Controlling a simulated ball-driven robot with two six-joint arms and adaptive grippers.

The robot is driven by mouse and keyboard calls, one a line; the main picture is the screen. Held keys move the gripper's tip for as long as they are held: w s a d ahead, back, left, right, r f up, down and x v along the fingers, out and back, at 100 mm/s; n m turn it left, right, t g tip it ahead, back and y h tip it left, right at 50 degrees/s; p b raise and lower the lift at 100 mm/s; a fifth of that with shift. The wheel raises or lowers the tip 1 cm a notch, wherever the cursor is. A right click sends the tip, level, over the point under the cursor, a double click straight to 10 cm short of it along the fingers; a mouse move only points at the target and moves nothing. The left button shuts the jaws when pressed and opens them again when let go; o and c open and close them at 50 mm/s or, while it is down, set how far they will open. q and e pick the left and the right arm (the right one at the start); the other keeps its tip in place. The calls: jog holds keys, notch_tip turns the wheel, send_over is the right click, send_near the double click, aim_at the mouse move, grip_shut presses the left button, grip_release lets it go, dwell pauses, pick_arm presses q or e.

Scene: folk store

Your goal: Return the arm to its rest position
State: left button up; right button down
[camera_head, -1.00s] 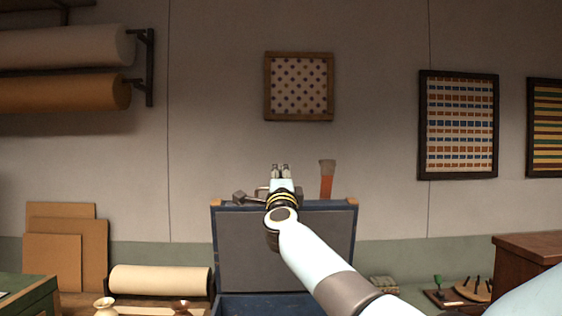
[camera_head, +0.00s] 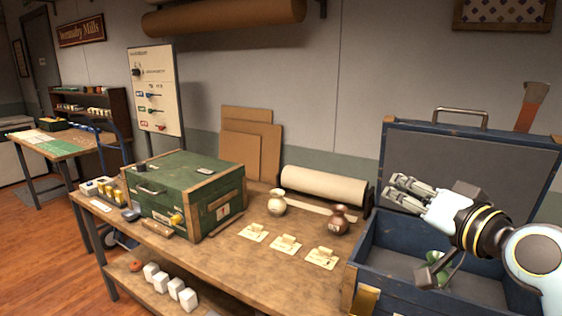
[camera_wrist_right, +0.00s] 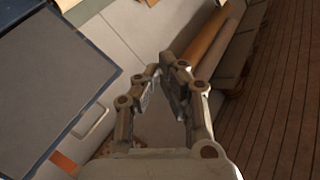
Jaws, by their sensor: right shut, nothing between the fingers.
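My right arm comes in from the right in the head view. Its gripper (camera_head: 394,187) is shut and empty, held in the air above the open blue case and pointing left. In the right wrist view the two fingertips (camera_wrist_right: 163,78) are close together with nothing between them. My left arm and gripper are not in view.
The open blue case (camera_head: 368,262) stands under the arm, its raised lid (camera_head: 470,160) just behind the gripper. A green object (camera_head: 436,266) lies inside. The wooden bench (camera_head: 225,262) carries a green box (camera_head: 185,188), a cream vase (camera_head: 277,203), a brown vase (camera_head: 338,221) and a paper roll (camera_head: 322,185).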

jog(key=s+f+n+g+h, duration=0.2)
jog(key=s+f+n+g, duration=0.35)
jog(key=s+f, duration=0.85)
jog(key=s+d+f+m+g+h, duration=0.15)
jog(key=s+d+g, duration=0.25)
jog(key=s, duration=0.5)
jog(key=s+d+f+g+h, duration=0.1)
jog(key=s+d+g+h, duration=0.2)
jog(key=s, duration=0.6)
notch_tip(320, 180, down, 37)
jog(key=s+d+g+b, duration=0.1)
jog(key=s+d+b, duration=0.1)
jog(key=b, duration=1)
jog(key=s+f+g+b, duration=0.1)
jog(key=s+f+b, duration=0.3)
jog(key=s+f, duration=0.5)
jog(key=s+d+f+b, duration=0.1)
jog(key=s+f+b, duration=0.4)
jog(key=s+f, duration=0.4)
notch_tip(320, 180, down, 8)
jog(key=shift+d+r+m+g, duration=0.15)
jog(key=shift+r+m+g, duration=0.1)
jog(key=shift+m+g, duration=0.1)
